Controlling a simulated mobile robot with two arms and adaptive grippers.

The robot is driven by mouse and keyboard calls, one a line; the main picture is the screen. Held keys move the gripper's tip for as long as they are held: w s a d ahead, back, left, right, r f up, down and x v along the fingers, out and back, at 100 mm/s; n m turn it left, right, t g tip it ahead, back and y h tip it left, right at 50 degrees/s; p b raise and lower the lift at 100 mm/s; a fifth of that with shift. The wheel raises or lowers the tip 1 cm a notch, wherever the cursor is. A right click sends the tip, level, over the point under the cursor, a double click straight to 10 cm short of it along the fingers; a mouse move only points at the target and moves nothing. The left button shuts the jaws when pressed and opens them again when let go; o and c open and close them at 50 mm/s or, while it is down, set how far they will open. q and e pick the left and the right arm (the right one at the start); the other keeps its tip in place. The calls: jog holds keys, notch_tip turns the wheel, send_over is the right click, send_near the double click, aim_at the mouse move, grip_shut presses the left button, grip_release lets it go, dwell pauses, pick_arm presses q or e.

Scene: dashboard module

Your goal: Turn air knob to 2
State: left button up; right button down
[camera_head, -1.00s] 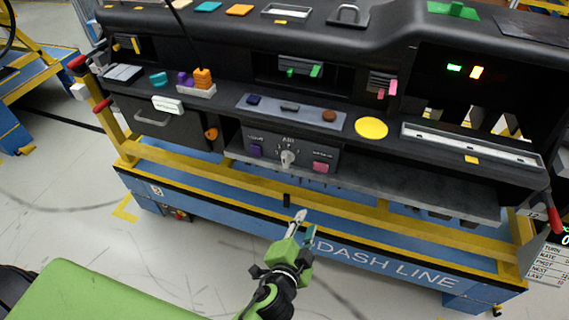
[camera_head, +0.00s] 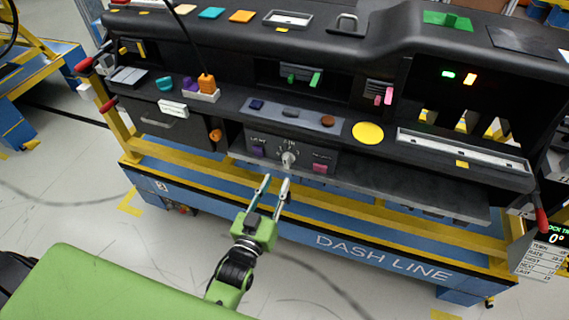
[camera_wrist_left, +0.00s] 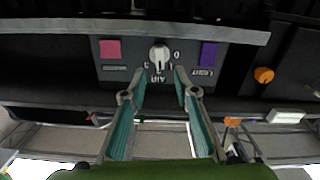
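The air knob (camera_head: 288,158) is a white-grey dial on the dark panel at the middle of the dashboard, between a purple button (camera_head: 259,151) and a pink button (camera_head: 320,168). In the left wrist view the knob (camera_wrist_left: 159,55) shows upside down, with numbers around it and the word AIR. My left gripper (camera_head: 276,180) is open and empty, just below and in front of the knob. In the wrist view its fingertips (camera_wrist_left: 158,80) stand apart, with the knob beyond the gap between them and not touched. My right gripper is not in view.
The grey ledge (camera_head: 400,195) and the yellow rail (camera_head: 330,213) of the cart run below the panel. An orange knob (camera_head: 215,136) and a yellow disc (camera_head: 367,132) sit to either side. Open floor lies in front of the cart.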

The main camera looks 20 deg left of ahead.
aim_at(285, 164)
pick_arm(q)
jog(key=w, duration=0.7)
jog(key=shift+w+d+p, duration=0.2)
jog(key=shift+w+p, duration=0.1)
grip_shut()
